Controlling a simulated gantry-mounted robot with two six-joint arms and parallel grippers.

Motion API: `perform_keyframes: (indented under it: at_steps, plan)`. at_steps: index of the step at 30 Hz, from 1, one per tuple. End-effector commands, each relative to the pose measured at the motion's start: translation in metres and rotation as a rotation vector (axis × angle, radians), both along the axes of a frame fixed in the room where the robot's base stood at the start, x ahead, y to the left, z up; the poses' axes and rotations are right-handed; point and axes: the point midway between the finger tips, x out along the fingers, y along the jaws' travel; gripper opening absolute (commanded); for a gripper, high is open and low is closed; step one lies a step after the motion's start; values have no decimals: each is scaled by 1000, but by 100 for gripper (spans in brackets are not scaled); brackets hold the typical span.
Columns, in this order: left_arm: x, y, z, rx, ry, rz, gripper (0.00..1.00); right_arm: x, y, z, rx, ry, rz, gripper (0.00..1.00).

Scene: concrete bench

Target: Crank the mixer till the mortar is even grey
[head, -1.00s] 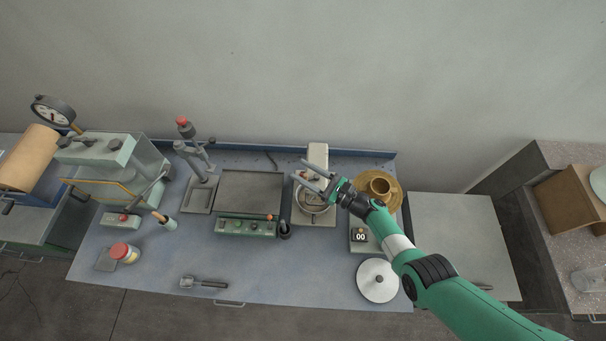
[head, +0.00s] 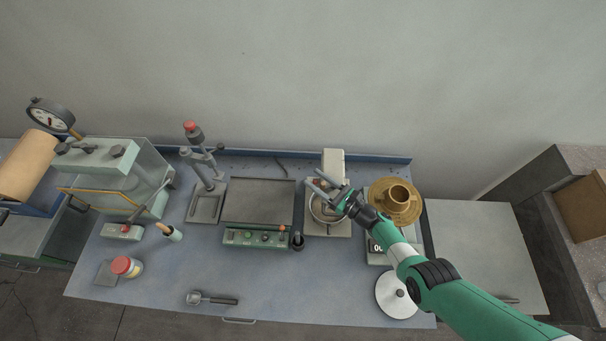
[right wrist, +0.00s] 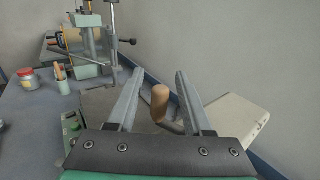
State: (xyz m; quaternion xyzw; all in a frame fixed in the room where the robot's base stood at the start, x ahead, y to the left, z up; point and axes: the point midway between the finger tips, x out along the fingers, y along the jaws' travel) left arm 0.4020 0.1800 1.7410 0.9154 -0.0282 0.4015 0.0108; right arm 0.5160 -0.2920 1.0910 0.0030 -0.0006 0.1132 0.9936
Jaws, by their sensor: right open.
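The mixer (head: 333,163) stands at the back of the bench, right of centre, with a pale upright housing and a round bowl (head: 318,215) at its base. My right gripper (head: 314,177) is over the bowl and partly covers it, so the mortar's colour cannot be made out. In the right wrist view, a wooden crank knob (right wrist: 160,100) on a grey bent arm shows between the open fingers of the right gripper (right wrist: 160,72). The fingers stand apart on both sides of the knob; I cannot tell whether they touch it. My left gripper is not in view.
A grey plate (head: 258,203) with a control box (head: 258,237) lies to the left. The front middle of the bench is mostly clear.

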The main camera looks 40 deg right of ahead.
Motion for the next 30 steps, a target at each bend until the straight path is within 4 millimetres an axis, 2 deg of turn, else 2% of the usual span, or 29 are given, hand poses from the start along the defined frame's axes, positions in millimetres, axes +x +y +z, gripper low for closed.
perform_keyframes:
  at_steps: [11,19,30]
  plan:
    - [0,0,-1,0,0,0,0,3,-1,0,0,1,-3,49]
    - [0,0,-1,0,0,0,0,3,-1,0,0,1,-3,0]
    - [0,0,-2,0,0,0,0,3,-1,0,-1,0,-9,0]
